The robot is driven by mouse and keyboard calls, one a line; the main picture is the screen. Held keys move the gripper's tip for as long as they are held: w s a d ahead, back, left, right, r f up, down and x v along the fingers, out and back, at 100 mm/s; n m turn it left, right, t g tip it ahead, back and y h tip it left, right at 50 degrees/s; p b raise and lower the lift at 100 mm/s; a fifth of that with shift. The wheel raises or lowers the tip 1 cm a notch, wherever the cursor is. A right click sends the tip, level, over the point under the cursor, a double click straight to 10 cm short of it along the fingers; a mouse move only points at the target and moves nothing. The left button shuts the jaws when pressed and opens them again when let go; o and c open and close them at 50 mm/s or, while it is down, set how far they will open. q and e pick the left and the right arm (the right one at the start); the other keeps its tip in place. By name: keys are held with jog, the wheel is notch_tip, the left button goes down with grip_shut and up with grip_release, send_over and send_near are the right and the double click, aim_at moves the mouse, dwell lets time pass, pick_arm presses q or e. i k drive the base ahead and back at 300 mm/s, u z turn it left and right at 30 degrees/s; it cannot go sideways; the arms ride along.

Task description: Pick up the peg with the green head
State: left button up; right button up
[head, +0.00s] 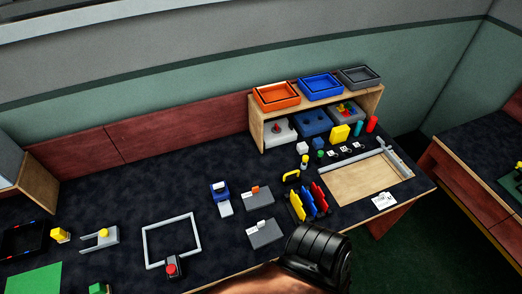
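I cannot clearly make out a peg with a green head in the head view. A small rounded green piece (320,154) stands on the dark table, in front of a blue piece and beside a yellow-topped piece. A green block (98,288) sits near the front left edge, partly cut off by the frame. Both are too small to tell whether either is the peg's head. Part of my own arm shows at the bottom centre, but no gripper fingers are visible.
A wooden shelf (254,128) holds bins, with orange (277,96), blue (320,86) and grey (359,77) trays on top. Red, blue and yellow upright pieces (310,201) stand near my arm. A grey square frame (148,246) lies left of centre.

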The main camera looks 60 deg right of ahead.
aim_at(321, 152)
jog(key=u, duration=1)
jog(key=k, duration=1.45)
jog(key=z, duration=1.65)
